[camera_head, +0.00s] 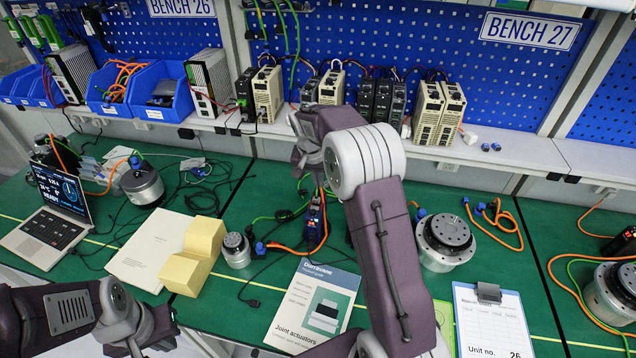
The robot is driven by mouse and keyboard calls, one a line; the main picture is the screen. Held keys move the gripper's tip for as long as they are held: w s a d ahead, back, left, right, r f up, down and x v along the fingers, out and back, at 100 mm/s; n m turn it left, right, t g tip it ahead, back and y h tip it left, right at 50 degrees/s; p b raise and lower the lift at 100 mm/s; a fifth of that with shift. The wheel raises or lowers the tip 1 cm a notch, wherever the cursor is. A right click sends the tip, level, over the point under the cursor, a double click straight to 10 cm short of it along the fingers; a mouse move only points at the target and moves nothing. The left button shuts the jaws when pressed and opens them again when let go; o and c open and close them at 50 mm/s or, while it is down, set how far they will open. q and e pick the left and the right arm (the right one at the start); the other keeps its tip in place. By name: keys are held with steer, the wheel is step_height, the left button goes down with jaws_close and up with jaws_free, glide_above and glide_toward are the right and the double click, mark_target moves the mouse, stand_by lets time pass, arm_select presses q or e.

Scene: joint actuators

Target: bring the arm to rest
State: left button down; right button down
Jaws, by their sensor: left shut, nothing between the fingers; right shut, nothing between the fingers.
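My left gripper (152,338) is low at the left front of the bench, below the yellow foam blocks. It is dark, shut and empty, and partly cut by the bottom edge. My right arm rises from the bottom centre and bends at a pale joint over the green bench. My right gripper (310,172) is beyond that joint, near the back of the bench and in front of the shelf. It is shut and empty, and partly hidden by its own wrist. Neither gripper visibly touches anything.
On the green bench are a laptop (52,222), foam blocks (195,258), a small actuator (236,250), a manual (312,308), a large actuator (445,240) and a clipboard (492,325). Orange cables (497,222) lie loose. The shelf (500,148) carries drive modules and blue bins (160,92).

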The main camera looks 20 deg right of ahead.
steer(key=shift+w+d, duration=0.1)
steer(key=s+a+r+n+y, duration=0.1)
steer(key=s+a+r, duration=0.2)
steer(key=s+a, duration=0.5)
steer(key=s+a+f+n, duration=0.1)
steer(key=s+f+n, duration=0.2)
steer(key=s, duration=0.5)
steer(key=s+f+n+g+y, duration=0.1)
steer(key=s+f+n, duration=0.2)
steer(key=s, duration=0.6)
steer(key=shift+s+a+f+y, duration=0.3)
steer(key=shift+a+f, duration=0.1)
steer(key=shift+f, duration=0.75)
